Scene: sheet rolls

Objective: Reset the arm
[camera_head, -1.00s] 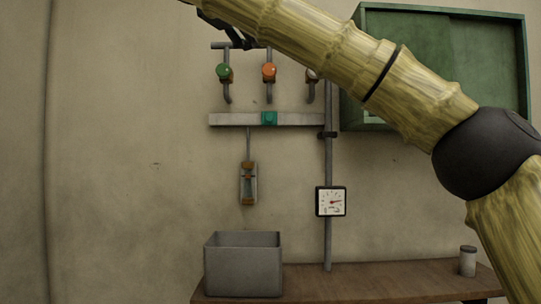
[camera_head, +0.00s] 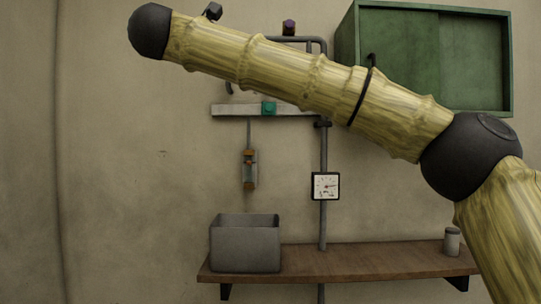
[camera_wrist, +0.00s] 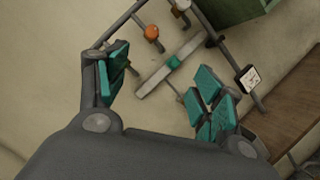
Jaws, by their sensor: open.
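My gripper (camera_wrist: 160,88) shows in the wrist view with its teal-padded fingers spread apart and nothing between them. It is away from the wall fittings. In the head view my bamboo-like arm crosses the upper middle, with a black ball joint at its upper left end; the gripper's fingers cannot be made out there. The arm hides most of the valve row. In the wrist view an orange valve knob (camera_wrist: 151,32) and a pale one (camera_wrist: 182,5) show beyond the fingers.
A rail with a teal slider (camera_head: 268,108) has a hanging device (camera_head: 249,170) below. A gauge (camera_head: 325,186) is on the pipe. A grey box (camera_head: 245,250) and a jar (camera_head: 452,242) stand on the wooden shelf (camera_head: 370,262). A green cabinet (camera_head: 470,60) is behind my arm.

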